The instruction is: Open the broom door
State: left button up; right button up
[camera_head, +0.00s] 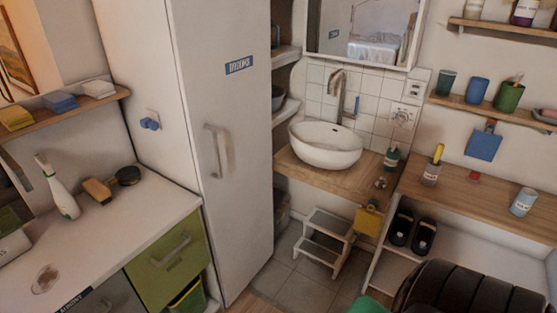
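The tall white cabinet door (240,130) stands left of the middle and looks shut. A blue label (239,65) with blurred lettering is on its upper part; I cannot read it for certain. A light vertical bar handle (217,151) is on the door's front, near its left edge. Neither of my grippers shows in the head view, and nothing touches the handle.
A white counter (120,220) with a spray bottle (58,188) and brush stands left, above a green drawer (168,252). Right are a washbasin (325,145), a step stool (325,240) and a wooden shelf. A dark ribbed object (470,290) fills the lower right. Little floor shows.

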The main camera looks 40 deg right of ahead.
aim_at(222, 48)
jog(key=z, duration=1.1)
